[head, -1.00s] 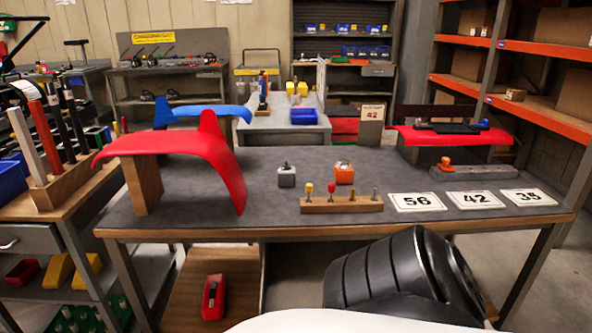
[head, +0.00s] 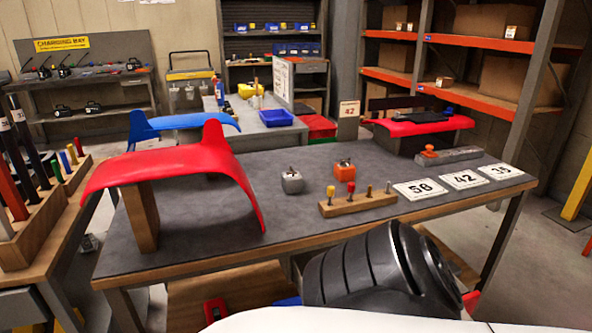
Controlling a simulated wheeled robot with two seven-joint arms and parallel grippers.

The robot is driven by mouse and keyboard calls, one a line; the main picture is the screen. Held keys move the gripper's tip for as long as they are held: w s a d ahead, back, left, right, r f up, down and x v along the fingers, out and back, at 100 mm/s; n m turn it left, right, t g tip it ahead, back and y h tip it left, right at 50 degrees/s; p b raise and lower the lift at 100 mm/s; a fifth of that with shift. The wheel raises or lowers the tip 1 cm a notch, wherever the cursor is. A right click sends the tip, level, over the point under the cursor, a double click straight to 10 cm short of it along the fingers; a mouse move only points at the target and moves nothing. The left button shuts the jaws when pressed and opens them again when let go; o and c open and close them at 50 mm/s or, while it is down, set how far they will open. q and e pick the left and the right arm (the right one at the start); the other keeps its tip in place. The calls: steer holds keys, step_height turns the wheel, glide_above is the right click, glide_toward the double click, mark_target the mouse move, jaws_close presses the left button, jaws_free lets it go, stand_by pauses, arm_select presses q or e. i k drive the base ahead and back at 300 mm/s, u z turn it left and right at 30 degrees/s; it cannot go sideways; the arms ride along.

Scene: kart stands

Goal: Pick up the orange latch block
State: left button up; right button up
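The orange latch block (head: 344,171) is a small cube with a dark fitting on top. It stands on the grey top of the workbench (head: 215,237), in the middle of the head view. A similar grey block (head: 292,183) stands just left of it. A wooden peg strip (head: 358,205) with red, yellow and bare metal pegs lies just in front of it. Nothing is touching the orange block. Neither gripper is in view. A black ribbed part of my own body shows at the bottom, in front of the bench edge.
A red curved panel (head: 180,165) on a wooden stand fills the bench's left part. White number cards (head: 467,179) lie at the right, near a grey bar with an orange knob (head: 448,157). A peg rack (head: 40,200) stands on the left bench. Bare bench surface surrounds the blocks.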

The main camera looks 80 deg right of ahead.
mark_target(343, 174)
steer(key=z, duration=2.2)
